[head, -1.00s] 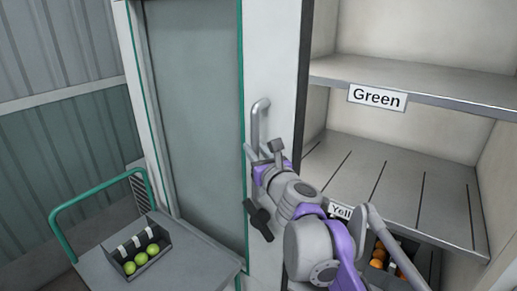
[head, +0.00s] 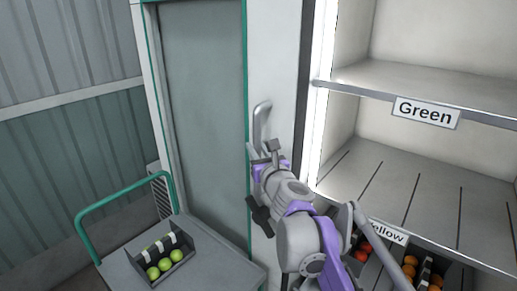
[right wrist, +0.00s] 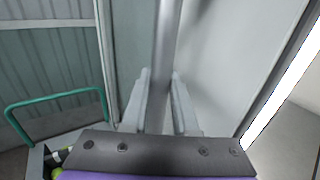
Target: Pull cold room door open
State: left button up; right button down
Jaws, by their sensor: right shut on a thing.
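The cold room door (head: 277,60) has a pale frame and a grey pane edged in green. It stands open, with the lit interior showing to the right of its dark edge. Its upright metal handle (head: 261,120) is on the right part of the door. My right gripper (head: 264,150) is shut on the lower part of this handle. In the right wrist view, the handle (right wrist: 166,45) runs down between the two fingers of the gripper (right wrist: 161,105). The fingertip contact is partly hidden in the head view. My left gripper is not in view.
Inside are shelves with a "Green" sign (head: 426,112) and a "Yellow" sign (head: 385,232), with crates of red and orange tomatoes low down. A trolley (head: 120,268) with a green handle carries a dark crate (head: 183,270) of green tomatoes, close to the door's lower left.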

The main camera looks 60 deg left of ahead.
jog(key=c, duration=0.7)
grip_release()
jog(key=shift+d, duration=0.1)
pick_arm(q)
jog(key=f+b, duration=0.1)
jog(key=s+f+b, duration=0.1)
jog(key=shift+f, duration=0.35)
pick_arm(e)
jog(key=v, duration=1)
jog(key=shift+s+d+r, duration=0.1)
jog(key=shift+d, duration=0.3)
